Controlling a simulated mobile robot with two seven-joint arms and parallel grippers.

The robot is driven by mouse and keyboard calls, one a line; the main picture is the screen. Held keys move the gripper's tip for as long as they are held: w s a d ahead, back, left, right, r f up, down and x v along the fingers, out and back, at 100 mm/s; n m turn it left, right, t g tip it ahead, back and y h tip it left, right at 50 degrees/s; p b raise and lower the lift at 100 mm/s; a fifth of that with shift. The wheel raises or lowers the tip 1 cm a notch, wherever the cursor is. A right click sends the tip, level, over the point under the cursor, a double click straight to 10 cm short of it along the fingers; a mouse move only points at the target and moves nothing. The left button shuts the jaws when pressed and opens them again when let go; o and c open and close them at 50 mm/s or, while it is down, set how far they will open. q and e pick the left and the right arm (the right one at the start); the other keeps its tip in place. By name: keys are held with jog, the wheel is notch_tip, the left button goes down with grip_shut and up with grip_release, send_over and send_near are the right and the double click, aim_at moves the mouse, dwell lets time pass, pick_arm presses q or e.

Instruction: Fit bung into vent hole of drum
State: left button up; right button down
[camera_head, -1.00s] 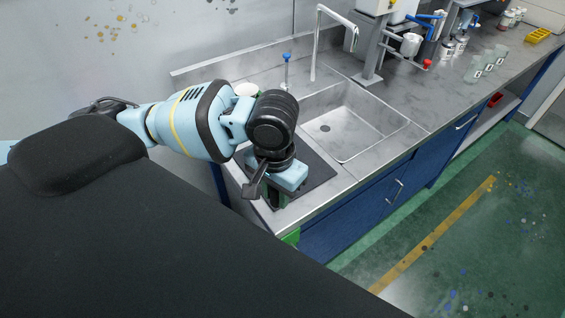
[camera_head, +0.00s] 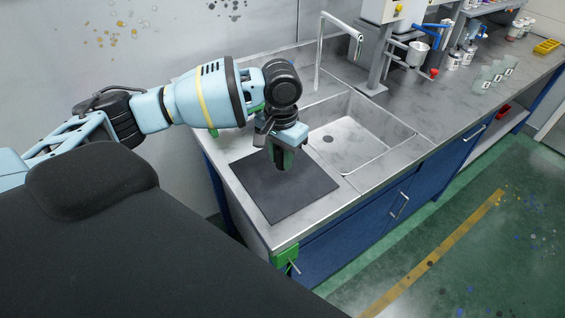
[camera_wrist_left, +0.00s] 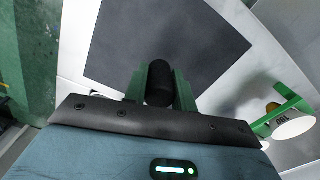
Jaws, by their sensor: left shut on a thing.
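My left gripper (camera_head: 282,161) hangs over the dark mat at the near end of the bench. In the left wrist view its two green fingers (camera_wrist_left: 160,88) are shut on a black, rounded piece, which looks like the bung (camera_wrist_left: 158,82). A white round container with a dark label, possibly the drum (camera_wrist_left: 291,125), stands at the right of the wrist view, apart from the gripper. A green bar crosses above it. No vent hole can be made out. In the head view my left arm hides that area. My right gripper is out of view.
The dark mat (camera_head: 285,198) lies bare on the steel bench. A sink (camera_head: 350,139) with a tall tap (camera_head: 318,55) is beside it. Bottles and a metal stand (camera_head: 378,60) are farther along. A blue cabinet (camera_head: 345,235) is below.

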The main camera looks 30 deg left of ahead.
aim_at(281, 164)
pick_arm(q)
jog(key=shift+w+a+f, duration=0.15)
jog(key=shift+w+a, duration=0.1)
jog(key=shift+w, duration=0.15)
notch_tip(281, 164, down, 3)
jog(key=shift+f, duration=0.1)
jog(key=o, duration=1)
jog(key=shift+f, duration=0.1)
